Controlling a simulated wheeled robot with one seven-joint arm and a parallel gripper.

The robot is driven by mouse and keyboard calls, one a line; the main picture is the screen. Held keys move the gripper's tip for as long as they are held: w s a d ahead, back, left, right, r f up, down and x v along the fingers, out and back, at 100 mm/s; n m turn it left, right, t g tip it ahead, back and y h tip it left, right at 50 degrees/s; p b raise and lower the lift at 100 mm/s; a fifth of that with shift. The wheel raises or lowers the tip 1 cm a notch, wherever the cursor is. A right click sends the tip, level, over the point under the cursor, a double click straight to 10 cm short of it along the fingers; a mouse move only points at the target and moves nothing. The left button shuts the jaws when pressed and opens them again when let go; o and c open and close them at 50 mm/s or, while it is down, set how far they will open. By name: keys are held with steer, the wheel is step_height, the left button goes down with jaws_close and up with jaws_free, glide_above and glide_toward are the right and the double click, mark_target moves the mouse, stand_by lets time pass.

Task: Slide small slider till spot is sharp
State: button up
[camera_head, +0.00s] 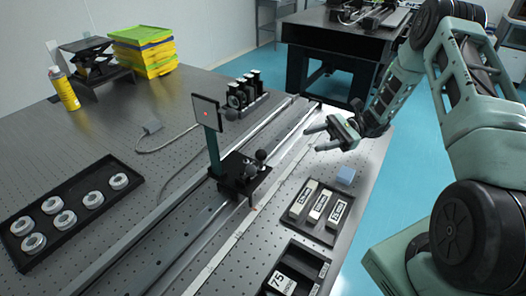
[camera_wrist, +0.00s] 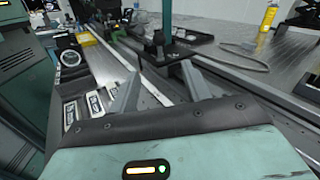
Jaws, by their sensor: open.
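A black slider (camera_head: 241,176) with dark round knobs (camera_head: 255,162) sits on the long rail (camera_head: 160,232). A green post on it carries a square screen (camera_head: 206,113) with a small red spot; I cannot tell how sharp the spot is. The slider also shows in the wrist view, dark, with its green post (camera_wrist: 167,22) beyond my fingers. My gripper (camera_head: 314,138) is open and empty, above the table's right side, to the right of the slider and apart from it. In the wrist view its two grey fingers (camera_wrist: 158,80) are spread.
Several black-framed optics (camera_head: 243,91) stand farther along the rail. A tray of round mounts (camera_head: 28,218) and a yellow can (camera_head: 63,90) are at left.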

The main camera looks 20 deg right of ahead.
steer(key=p, duration=0.4)
glide_toward(246, 171)
steer(key=w+a, duration=0.2)
steer(key=w+a+f, duration=0.1)
steer(key=w+a, duration=0.1)
steer(key=w, duration=0.1)
steer(key=shift+w+f, duration=0.1)
steer(key=shift+f, duration=0.1)
jaws_close()
steer(key=s+a, duration=0.1)
steer(key=a, duration=0.1)
steer(key=s+a, duration=0.2)
steer(key=a, duration=0.1)
steer(key=shift+s+a, duration=0.3)
steer(key=shift+s, duration=0.05)
